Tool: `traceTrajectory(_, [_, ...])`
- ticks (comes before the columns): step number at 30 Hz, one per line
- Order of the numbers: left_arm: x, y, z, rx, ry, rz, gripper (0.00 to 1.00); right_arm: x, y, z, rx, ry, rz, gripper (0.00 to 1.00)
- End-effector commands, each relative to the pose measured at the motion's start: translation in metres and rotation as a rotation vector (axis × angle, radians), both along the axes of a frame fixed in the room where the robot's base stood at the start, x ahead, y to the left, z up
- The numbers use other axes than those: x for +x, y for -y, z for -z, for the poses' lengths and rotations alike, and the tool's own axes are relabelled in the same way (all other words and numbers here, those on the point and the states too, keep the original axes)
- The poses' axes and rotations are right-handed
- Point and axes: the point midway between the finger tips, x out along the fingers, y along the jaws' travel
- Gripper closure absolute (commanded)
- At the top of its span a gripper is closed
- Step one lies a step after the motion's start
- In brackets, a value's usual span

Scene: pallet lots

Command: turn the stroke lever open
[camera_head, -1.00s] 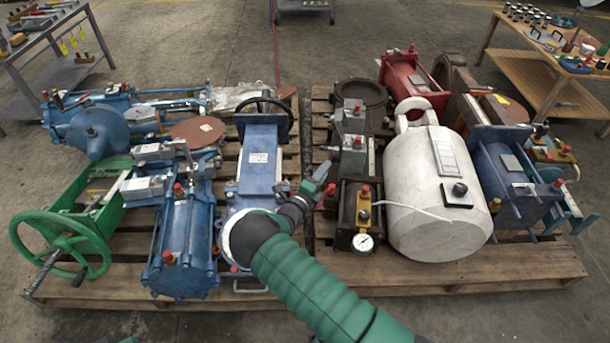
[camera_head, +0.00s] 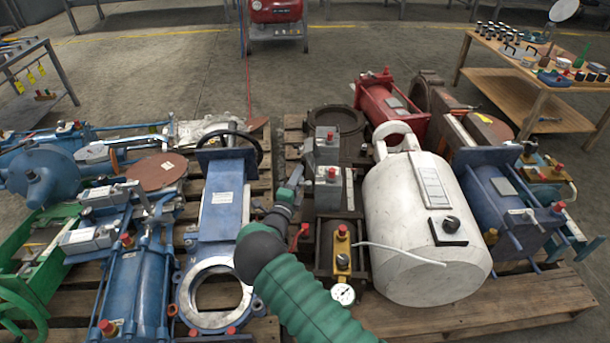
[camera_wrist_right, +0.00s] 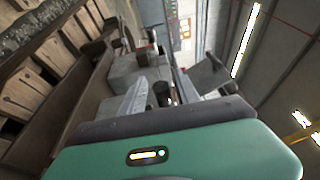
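A small red lever (camera_head: 299,237) sticks up at the left side of a dark actuator with a yellow bracket (camera_head: 342,250) and a pressure gauge (camera_head: 343,294). I cannot tell for sure that it is the stroke lever. My right gripper (camera_head: 297,178) is above and beyond the red lever in the head view, between the blue gate valve (camera_head: 222,200) and the dark actuators, apart from the lever. In the right wrist view its two pale fingers (camera_wrist_right: 172,88) are spread, with a dark, unclear cylinder showing between them. My left gripper is not in view.
Blue cylinders (camera_head: 140,285) and a green frame (camera_head: 35,265) crowd the left pallet. A wooden bench (camera_head: 540,85) stands at the back right. The floor behind the pallets is open.

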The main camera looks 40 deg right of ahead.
Motion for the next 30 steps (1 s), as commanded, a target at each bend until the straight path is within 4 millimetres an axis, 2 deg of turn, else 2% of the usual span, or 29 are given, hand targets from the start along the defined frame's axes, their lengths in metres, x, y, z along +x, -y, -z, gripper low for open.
traceTrajectory(9, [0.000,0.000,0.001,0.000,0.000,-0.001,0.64,0.001,0.000,-0.001,0.001,0.000,-0.002,0.63])
traceTrajectory(18, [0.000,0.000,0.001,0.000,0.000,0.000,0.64,0.001,0.000,0.001,0.002,0.000,-0.001,1.00])
traceTrajectory(26, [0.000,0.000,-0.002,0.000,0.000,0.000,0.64,0.001,0.000,0.000,0.002,-0.003,-0.004,1.00])
traceTrajectory(30, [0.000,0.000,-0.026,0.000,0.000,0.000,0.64,0.000,-0.002,-0.006,-0.002,-0.007,-0.049,1.00])
